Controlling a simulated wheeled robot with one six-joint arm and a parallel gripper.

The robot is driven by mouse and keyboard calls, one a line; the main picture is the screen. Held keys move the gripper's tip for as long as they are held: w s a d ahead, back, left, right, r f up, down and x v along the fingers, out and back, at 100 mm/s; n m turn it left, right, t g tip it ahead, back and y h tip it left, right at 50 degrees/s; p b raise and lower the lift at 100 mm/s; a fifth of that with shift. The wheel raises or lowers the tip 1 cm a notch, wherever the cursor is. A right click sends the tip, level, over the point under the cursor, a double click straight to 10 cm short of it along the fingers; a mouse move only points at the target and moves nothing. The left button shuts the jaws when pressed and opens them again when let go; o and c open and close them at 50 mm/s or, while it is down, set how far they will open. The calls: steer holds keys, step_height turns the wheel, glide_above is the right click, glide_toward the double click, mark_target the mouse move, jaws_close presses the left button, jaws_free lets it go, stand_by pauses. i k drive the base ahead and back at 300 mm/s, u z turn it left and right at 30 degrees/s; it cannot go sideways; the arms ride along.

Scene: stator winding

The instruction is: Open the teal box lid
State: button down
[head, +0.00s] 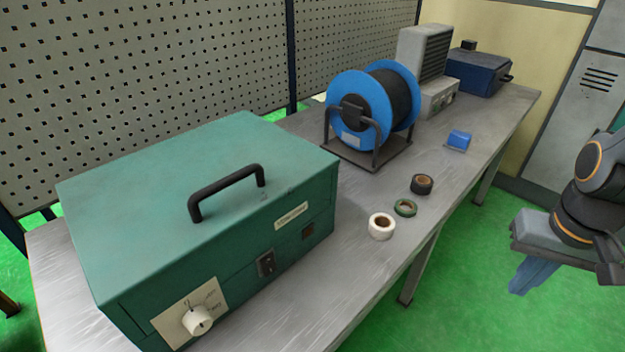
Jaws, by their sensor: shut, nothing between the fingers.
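The teal box (290,250) stands on the near left end of the workbench. Its teal lid (130,200) lies flat and closed on top. A black arched handle (228,187) is fixed on the lid. The front has a dark latch or switch (266,264), a white knob (197,320) on a pale plate and a small label (291,215). My gripper (519,290) hangs at the right edge, shut and empty, with blue fingers pointing down. It is off the bench, well to the right of the box and apart from it.
On the workbench (345,275) are a blue-flanged black spool (390,95), several tape rolls (381,226), a small blue item (459,139), a grey device (425,55) and a dark blue box (478,72). A perforated panel (130,80) stands behind. Green floor lies between bench and arm.

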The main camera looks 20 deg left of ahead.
mark_target(133, 217)
steer(key=z, duration=0.3)
steer(key=k, duration=1.2)
steer(key=u, duration=1.9)
